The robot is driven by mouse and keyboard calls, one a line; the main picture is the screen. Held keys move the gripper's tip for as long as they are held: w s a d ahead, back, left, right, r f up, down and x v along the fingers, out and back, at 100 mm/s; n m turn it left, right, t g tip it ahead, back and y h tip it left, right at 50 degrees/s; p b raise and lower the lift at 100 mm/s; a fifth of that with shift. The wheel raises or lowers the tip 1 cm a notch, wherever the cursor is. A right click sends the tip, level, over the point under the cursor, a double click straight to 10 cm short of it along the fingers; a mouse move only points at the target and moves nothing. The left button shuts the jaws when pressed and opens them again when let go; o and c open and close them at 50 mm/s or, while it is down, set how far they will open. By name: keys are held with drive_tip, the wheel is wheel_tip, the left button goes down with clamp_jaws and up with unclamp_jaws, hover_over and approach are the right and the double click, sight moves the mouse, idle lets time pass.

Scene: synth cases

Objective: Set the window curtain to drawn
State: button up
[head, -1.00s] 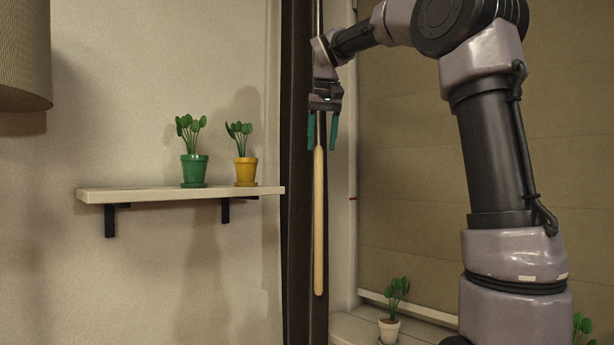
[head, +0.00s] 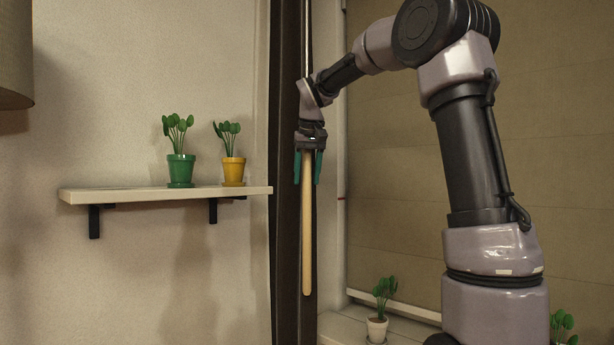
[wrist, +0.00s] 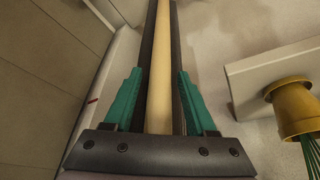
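A pale wooden wand (head: 307,240) hangs upright on a thin rod in front of a dark vertical strip beside the window. My gripper (head: 308,180), with teal fingers, points down around the upper part of the wand. In the wrist view the wand (wrist: 160,60) runs between the fingers, with a visible gap on each side, so my gripper (wrist: 159,74) is open. A beige window covering (head: 400,200) with horizontal seams fills the window behind my arm. Its pale bottom bar (head: 400,308) is low, near the sill. The covering's top is out of view.
A wall shelf (head: 110,194) at the left holds a green pot (head: 181,169) and a yellow pot (head: 233,171) with plants. A white potted plant (head: 377,328) stands on the windowsill. A lampshade (head: 14,55) is at the upper left.

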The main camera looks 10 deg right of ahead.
clamp_jaws()
idle(1.2)
